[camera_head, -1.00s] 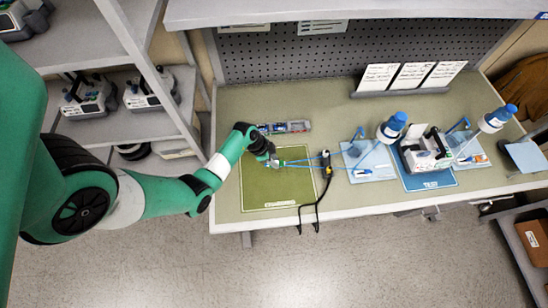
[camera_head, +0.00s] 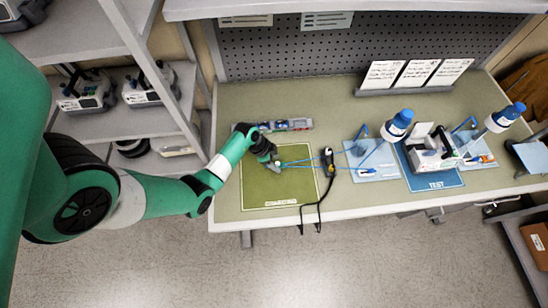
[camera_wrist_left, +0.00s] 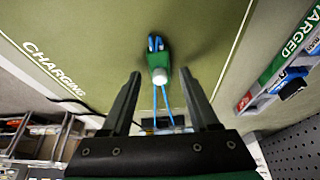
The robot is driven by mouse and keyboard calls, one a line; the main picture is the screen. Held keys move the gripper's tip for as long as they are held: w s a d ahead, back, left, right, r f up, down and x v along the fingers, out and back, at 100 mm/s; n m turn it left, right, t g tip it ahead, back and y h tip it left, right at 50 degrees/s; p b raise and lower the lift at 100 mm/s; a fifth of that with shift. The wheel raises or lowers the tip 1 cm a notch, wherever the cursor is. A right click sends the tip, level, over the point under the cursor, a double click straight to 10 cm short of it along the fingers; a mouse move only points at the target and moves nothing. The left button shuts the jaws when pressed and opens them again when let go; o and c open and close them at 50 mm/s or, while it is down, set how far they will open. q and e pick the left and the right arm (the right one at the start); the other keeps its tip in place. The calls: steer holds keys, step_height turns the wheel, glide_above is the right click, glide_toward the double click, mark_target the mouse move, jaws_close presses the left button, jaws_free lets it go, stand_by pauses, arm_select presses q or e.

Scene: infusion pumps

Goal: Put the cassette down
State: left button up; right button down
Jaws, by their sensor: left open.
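The cassette (camera_wrist_left: 158,62) is a small green piece with a blue clip-like end and a whitish round part. In the left wrist view it lies on the green mat (camera_wrist_left: 95,50) marked CHARGING, just beyond my left fingertips. Thin blue tubes run from it back between the fingers. My left gripper (camera_wrist_left: 161,76) is open, with one finger on each side of the tube line and a gap around the cassette. In the head view the left gripper (camera_head: 274,164) is low over the mat's upper right part and hides most of the cassette. My right gripper is not in view.
A black handheld device (camera_head: 327,162) with a cable stands right of the mat. A tray strip (camera_head: 290,125) lies behind it. A pump (camera_head: 432,150) sits on the blue TEST mat (camera_head: 436,182), between blue-capped bottles. The mat's front left is clear.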

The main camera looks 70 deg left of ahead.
arm_select(q)
steer(key=p+v, duration=0.4)
steer(key=v, duration=0.8)
steer(key=shift+p, duration=0.35)
steer(key=shift+r, duration=0.15)
